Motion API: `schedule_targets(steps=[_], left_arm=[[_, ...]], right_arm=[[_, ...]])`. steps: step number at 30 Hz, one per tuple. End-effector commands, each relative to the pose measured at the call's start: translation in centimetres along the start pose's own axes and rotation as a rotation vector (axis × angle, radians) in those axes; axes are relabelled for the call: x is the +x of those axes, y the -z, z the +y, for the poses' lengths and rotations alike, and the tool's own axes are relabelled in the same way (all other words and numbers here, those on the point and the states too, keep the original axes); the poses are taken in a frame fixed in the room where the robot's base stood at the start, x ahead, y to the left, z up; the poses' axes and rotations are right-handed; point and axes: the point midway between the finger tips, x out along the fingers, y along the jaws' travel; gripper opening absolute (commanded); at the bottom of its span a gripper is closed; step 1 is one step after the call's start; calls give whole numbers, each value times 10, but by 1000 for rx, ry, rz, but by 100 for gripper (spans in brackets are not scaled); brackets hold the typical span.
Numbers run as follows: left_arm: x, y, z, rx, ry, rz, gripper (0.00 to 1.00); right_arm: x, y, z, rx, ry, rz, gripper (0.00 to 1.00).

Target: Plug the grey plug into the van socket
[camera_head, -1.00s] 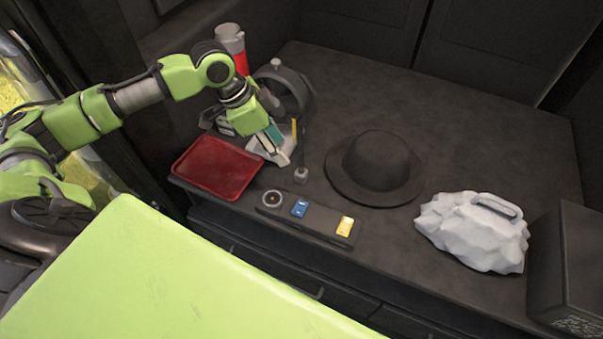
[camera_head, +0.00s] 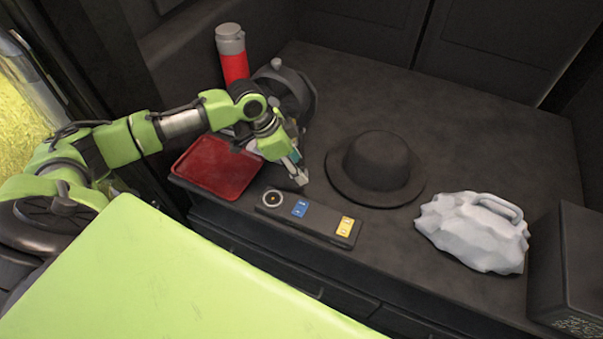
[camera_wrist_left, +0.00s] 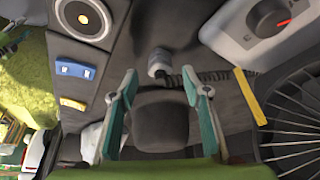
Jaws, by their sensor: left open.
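The grey plug (camera_wrist_left: 158,62) lies on the dark worktop, with a black coiled cable running off to the right in the left wrist view. My left gripper (camera_wrist_left: 159,76) is open, with its teal fingers to either side of the plug's line and apart from it. In the head view my left gripper (camera_head: 298,178) is low over the worktop and largely covers the plug. The socket strip (camera_head: 320,217) is close by at the front edge. It has a round grey socket (camera_head: 272,198), a blue one (camera_head: 300,208) and a yellow one (camera_head: 345,227).
A dark hat (camera_head: 376,165) stands just right of the gripper. A red tray (camera_head: 215,168) is at the left, with a red flask (camera_head: 232,55) and a fan (camera_head: 290,88) behind. A white jug (camera_head: 473,232) and dark box (camera_head: 575,270) are at the right.

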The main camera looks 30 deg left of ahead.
Motion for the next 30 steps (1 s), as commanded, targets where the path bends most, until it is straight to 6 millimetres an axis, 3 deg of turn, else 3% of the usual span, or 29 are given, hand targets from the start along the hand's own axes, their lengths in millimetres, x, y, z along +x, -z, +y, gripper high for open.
schedule_targets(steps=[6, 16, 17, 21, 30], left_arm=[[22, 1, 0, 0, 1, 0, 43], [24, 0, 0, 1, 2, 0, 43], [24, 0, 0, 1, 2, 0, 41], [23, 0, 0, 1, 2, 0, 5], [23, 1, 0, 1, 2, 1, 4]], right_arm=[[0, 0, 0, 0, 0, -1, 40], [0, 0, 0, 1, 0, -1, 40], [0, 0, 0, 1, 0, -1, 40], [0, 0, 0, 1, 0, 0, 40], [0, 0, 0, 1, 0, 1, 40]])
